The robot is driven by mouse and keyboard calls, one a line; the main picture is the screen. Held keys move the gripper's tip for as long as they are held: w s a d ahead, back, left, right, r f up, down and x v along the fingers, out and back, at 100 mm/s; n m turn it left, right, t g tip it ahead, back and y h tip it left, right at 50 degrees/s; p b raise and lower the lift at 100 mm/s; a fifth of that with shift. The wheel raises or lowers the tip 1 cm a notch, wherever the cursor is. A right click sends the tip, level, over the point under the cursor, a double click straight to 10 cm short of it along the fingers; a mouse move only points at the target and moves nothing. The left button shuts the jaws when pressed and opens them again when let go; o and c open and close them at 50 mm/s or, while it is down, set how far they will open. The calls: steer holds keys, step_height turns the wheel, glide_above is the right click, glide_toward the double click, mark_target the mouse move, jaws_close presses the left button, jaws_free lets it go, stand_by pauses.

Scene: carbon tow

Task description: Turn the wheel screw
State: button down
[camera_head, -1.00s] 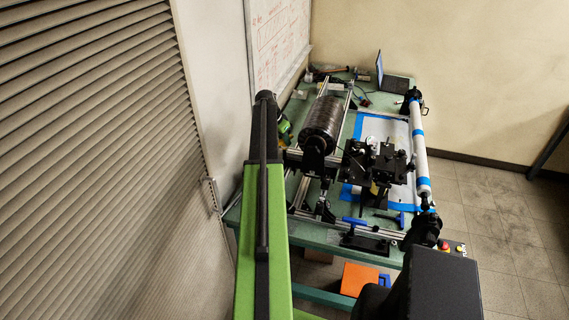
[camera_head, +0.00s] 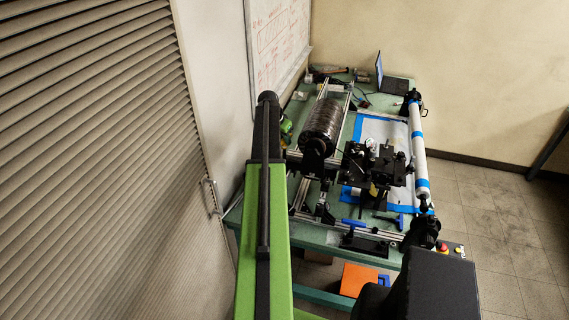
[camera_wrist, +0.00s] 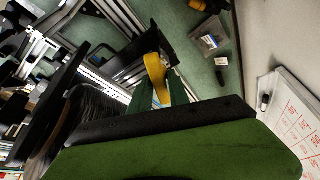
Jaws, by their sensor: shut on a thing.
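In the wrist view, a yellow curved piece (camera_wrist: 157,76), which looks like the wheel screw seen edge-on, sits between the two dark green fingers of my gripper (camera_wrist: 160,92). The fingers are shut on it. A black part stands right behind it. My dark hand and green link fill the bottom of that view. In the head view, my green arm reaches forward to the left end of the machine. It hides my fingers and the wheel screw there.
The machine's dark wound roller (camera_head: 321,124) stands right of my arm on the green table (camera_head: 312,234). A black carriage (camera_head: 378,172) and a white roller (camera_head: 418,150) lie farther right. A whiteboard (camera_head: 277,52) and shutter (camera_head: 95,130) are on the left. Floor is clear at the right.

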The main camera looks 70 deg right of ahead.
steer(key=shift+r+p, duration=1.6)
steer(key=shift+r, duration=0.25)
steer(key=shift+f, duration=0.1)
steer(key=shift+w, duration=0.1)
